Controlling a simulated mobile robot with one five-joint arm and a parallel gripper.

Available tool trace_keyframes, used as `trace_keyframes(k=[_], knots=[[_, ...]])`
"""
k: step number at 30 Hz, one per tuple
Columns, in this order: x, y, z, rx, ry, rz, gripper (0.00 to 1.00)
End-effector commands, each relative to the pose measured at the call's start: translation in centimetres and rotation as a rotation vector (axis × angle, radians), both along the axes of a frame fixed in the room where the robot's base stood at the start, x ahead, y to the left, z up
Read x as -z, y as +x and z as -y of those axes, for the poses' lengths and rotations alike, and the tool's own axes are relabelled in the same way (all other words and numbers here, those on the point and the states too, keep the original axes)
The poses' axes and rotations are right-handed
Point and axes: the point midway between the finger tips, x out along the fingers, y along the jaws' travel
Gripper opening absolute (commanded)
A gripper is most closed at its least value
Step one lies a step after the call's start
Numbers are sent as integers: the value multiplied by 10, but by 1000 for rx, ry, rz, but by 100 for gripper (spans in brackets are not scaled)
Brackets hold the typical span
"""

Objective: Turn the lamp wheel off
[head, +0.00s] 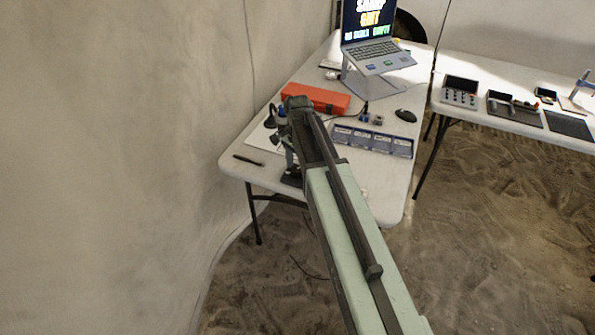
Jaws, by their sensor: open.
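My arm reaches over the white table, and its dark end with my gripper (297,107) is above the table's left part. My gripper is open, but its fingers are small and hard to make out. A small dark stand (291,178), perhaps the lamp's base, is at the near edge of the table, partly hidden behind my arm. Dark rounded parts (270,117) show just left of my arm's end; I cannot tell whether they belong to the lamp. The lamp wheel cannot be made out, nor whether my gripper touches anything.
On the white table (385,190) are an orange case (316,97), a blue-grey compartment tray (372,140), a mouse (405,115), a dark slim tool (248,160) and a laptop (375,50) on a stand. A second table (485,68) with trays stands right. A wall is close on the left.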

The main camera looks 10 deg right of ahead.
Motion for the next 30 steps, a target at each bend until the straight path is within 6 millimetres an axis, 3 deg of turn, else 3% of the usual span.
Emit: trace_keyframes(k=[3, 9, 20, 30], knots=[[-1, 0, 0, 0, 0, 0, 57], [-2, 0, 0, 0, 0, 0, 2], [-2, 0, 0, -48, -1, -1, 0], [-1, 0, -1, -289, 0, -1, 0]])
